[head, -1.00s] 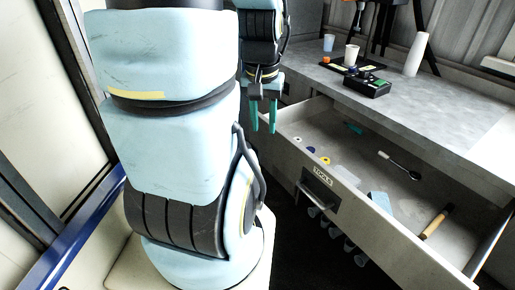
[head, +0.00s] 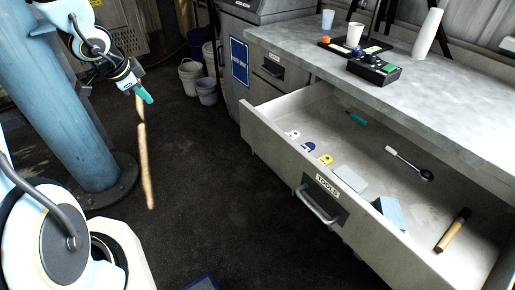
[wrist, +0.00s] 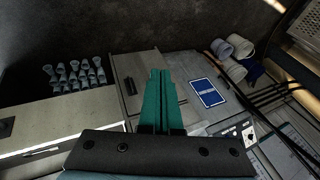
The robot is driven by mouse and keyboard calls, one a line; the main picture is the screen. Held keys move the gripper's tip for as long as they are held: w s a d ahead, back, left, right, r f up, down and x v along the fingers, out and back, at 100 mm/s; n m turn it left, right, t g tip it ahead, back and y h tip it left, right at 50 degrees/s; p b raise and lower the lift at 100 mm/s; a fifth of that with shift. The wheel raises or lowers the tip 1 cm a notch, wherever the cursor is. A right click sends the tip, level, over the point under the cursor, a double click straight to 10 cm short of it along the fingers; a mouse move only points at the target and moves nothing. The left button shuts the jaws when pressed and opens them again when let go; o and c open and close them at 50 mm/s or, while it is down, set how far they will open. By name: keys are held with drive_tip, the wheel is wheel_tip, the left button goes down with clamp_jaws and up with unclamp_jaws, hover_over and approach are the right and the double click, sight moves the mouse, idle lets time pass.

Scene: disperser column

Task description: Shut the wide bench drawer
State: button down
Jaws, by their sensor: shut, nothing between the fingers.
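The wide bench drawer (head: 268,140), labelled TOOLS, is pulled well out from under the bench in the head view. Its bar handle (head: 318,207) is on the front panel, facing down and left in the picture. Inside lie a spoon-like tool (head: 408,162), a wooden-handled tool (head: 454,230), a teal tool (head: 357,119), a blue block (head: 389,212) and small coloured tags. My gripper (head: 144,95) has teal fingers, shut and empty, well left of the drawer and apart from it. The wrist view shows the shut fingers (wrist: 161,78) pointing up the picture.
A smaller drawer (head: 273,70) on the bench's left side looks shut. The benchtop (head: 440,97) holds cups, a black box with buttons (head: 373,69) and a white roll. Floor before the drawer is clear.

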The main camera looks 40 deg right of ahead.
drive_tip(key=s+d+f+m+g+h, duration=0.1)
drive_tip(key=s+d+f+m+g, duration=0.1)
drive_tip(key=d+m, duration=0.25)
drive_tip(key=s+d+f+m+g+h, duration=0.1)
drive_tip(key=s+d+f+m+h, duration=0.15)
drive_tip(key=d, duration=0.25)
drive_tip(key=m+g+y, duration=0.2)
drive_tip(key=m+g, duration=0.4)
drive_tip(key=m, duration=0.3)
approach(272, 157)
wheel_tip(272, 157, down, 4)
drive_tip(key=s, duration=0.2)
drive_tip(key=shift+w+d+f+h, duration=0.1)
drive_tip(key=shift+d+h, duration=0.05)
drive_tip(key=shift+d, duration=0.3)
drive_tip(key=shift+w+d+f+h, duration=0.1)
drive_tip(key=shift+d, duration=0.4)
drive_tip(key=shift+d, duration=0.1)
